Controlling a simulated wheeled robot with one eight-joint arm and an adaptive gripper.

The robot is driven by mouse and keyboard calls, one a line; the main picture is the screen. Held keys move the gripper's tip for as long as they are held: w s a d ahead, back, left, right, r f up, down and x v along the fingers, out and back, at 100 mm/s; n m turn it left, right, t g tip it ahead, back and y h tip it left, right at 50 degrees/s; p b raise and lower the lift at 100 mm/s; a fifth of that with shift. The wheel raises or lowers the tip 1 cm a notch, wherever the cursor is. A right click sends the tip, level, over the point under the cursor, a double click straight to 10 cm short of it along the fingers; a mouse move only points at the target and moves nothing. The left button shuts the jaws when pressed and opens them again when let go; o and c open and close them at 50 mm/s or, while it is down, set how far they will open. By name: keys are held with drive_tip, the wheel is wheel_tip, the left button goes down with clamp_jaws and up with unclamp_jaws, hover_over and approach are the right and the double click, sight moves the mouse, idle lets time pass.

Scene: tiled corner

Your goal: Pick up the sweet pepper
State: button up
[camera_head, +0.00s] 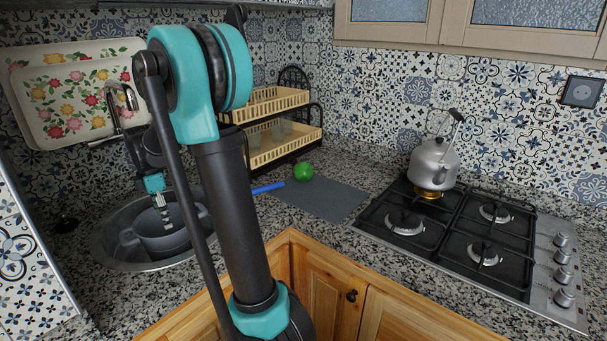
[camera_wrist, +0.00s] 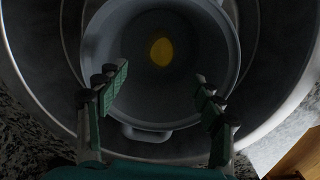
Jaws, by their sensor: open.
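A small yellow rounded thing (camera_wrist: 161,52) lies on the bottom of a grey pot (camera_wrist: 219,95) in the wrist view; I cannot tell if it is the sweet pepper. The pot (camera_head: 172,244) stands in the round sink in the head view, where its inside is hidden. A round green thing (camera_head: 303,172) rests at the back of a dark mat; it may instead be the pepper. My gripper (camera_wrist: 160,82) is open and empty, pointing down over the pot, with the yellow thing ahead between its fingers.
The metal sink (camera_head: 108,262) surrounds the pot. A blue-handled tool (camera_head: 268,188) lies beside the dark mat (camera_head: 335,199). A two-tier rack (camera_head: 270,157) stands behind. A kettle (camera_head: 434,164) sits on the gas hob (camera_head: 456,235) at right. Floral trays (camera_head: 40,112) lean at left.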

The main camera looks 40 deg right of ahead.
drive_tip(key=shift+o, duration=1.9)
drive_tip(key=d+r, duration=0.1)
drive_tip(key=d, duration=0.2)
drive_tip(key=d+r+m, duration=0.1)
drive_tip(key=d, duration=0.2)
drive_tip(key=d+r+m+h, duration=0.1)
drive_tip(key=d, duration=0.2)
drive_tip(key=shift+w+r+t, duration=0.15)
drive_tip(key=shift+r+t, duration=0.1)
drive_tip(key=shift+t, duration=0.15)
drive_tip(key=s+d+r+m+h, duration=0.2)
drive_tip(key=d+r, duration=0.3)
drive_tip(key=d, duration=0.7)
drive_tip(key=m+h, duration=0.3)
drive_tip(key=m, duration=0.1)
approach(301, 167)
drive_tip(key=shift+t, duration=0.3)
drive_tip(key=x, duration=0.5)
drive_tip(key=shift+s+a, duration=0.2)
drive_tip(key=shift+s, duration=0.05)
drive_tip(key=shift+x, duration=3)
